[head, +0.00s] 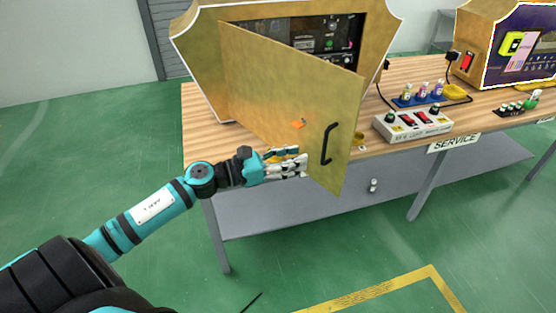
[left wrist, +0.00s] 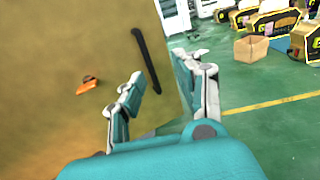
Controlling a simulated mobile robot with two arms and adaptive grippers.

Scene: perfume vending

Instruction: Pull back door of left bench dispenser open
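The left bench dispenser (head: 200,50) is a gold cabinet on the wooden bench. Its back door (head: 270,85) stands partly open, hinged at the left and swung out toward me, with dark inner parts (head: 330,32) showing behind it. A black bar handle (head: 328,143) is near the door's free edge; it also shows in the left wrist view (left wrist: 147,60). My left gripper (head: 303,162) is in front of the door's outer face, just left of the handle. In the left wrist view its fingers (left wrist: 160,68) are spread, with nothing between them. Contact with the door cannot be told. My right gripper is not in view.
An orange latch-like piece (head: 298,124) is on the door face. A switch box (head: 412,125) and a blue bottle tray (head: 420,97) stand on the bench (head: 205,110) at the right. A grey shelf (head: 280,212) is below.

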